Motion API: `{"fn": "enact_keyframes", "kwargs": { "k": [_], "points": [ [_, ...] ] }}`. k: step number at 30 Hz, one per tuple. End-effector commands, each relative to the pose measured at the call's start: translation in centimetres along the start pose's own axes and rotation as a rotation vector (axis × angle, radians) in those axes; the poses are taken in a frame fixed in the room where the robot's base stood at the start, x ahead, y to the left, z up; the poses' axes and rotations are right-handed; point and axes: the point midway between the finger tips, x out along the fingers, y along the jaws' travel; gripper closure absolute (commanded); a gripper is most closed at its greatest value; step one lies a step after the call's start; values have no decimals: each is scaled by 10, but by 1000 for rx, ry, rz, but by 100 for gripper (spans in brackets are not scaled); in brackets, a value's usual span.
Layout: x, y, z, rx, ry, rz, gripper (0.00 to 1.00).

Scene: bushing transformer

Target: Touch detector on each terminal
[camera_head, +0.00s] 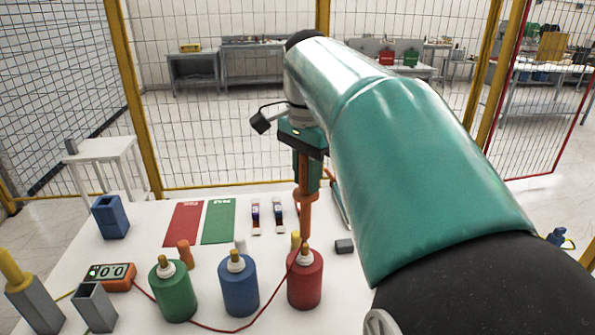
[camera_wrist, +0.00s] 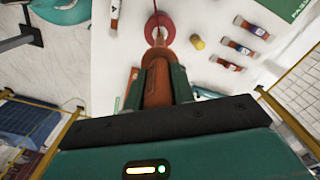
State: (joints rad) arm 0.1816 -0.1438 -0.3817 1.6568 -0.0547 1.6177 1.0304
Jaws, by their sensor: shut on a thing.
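My gripper (camera_head: 306,180) is shut on the orange detector (camera_head: 306,200), which points down over the table. In the wrist view my gripper (camera_wrist: 158,85) has its green fingers on both sides of the detector (camera_wrist: 157,65). The detector's tip is at the top terminal of the red bushing (camera_head: 304,280); I cannot tell whether it touches.
A red card (camera_head: 183,223), a green card (camera_head: 218,220) and small labelled tubes (camera_head: 267,216) lie behind the bushings. A blue holder (camera_head: 110,217) stands far left. A yellow-framed fence surrounds the table.

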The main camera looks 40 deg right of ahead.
Motion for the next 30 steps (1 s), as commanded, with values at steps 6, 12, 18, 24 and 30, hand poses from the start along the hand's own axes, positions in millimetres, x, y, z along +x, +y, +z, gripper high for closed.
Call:
{"fn": "enact_keyframes", "kwargs": {
  "k": [6, 12, 18, 24, 30],
  "points": [
    [0, 0, 0, 0, 0, -1, 98],
    [0, 0, 0, 0, 0, -1, 98],
    [2, 0, 0, 0, 0, -1, 98],
    [4, 0, 0, 0, 0, -1, 98],
    [6, 0, 0, 0, 0, -1, 98]
  ]
}}
